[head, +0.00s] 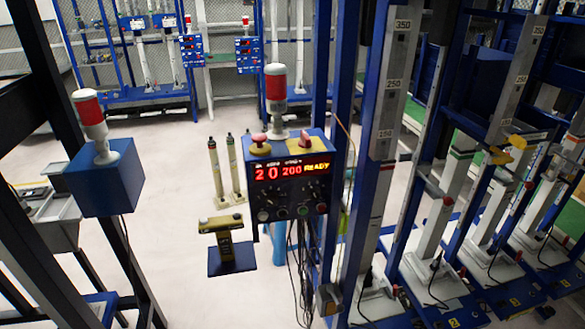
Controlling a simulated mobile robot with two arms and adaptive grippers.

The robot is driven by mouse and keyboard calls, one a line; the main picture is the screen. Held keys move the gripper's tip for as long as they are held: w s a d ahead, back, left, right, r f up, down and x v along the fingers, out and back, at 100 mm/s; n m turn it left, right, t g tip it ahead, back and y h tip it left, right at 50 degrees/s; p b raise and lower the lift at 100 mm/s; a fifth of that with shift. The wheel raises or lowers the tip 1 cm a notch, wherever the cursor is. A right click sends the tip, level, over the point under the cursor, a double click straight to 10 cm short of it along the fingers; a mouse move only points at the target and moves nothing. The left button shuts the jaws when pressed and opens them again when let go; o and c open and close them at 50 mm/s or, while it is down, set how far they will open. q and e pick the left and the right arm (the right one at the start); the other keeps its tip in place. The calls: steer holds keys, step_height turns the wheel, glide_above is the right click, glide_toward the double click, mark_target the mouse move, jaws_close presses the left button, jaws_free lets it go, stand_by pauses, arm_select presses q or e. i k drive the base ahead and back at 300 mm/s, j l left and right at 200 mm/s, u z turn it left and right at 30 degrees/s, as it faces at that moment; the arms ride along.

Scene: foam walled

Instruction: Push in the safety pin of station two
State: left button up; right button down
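A blue control box (289,185) stands near the middle of the head view. Its red lit display (291,171) reads "2 0 200 READY". Red knobs (259,139) and a red and white lamp (276,90) are on top of the box. Blue upright frames with pale columns (391,95) stand to its right. Small yellow parts (517,141) sit on a frame farther right; I cannot tell whether one is the safety pin. Neither of my grippers is in view.
A yellow-topped stand with a dark blue plate (232,261) is left of the control box. A blue box with a red and white lamp (105,175) stands at left beside dark beams. Cables hang below the control box. Pale floor (165,220) is clear between them.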

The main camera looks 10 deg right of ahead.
mark_target(528, 185)
steer(key=z, duration=1.85)
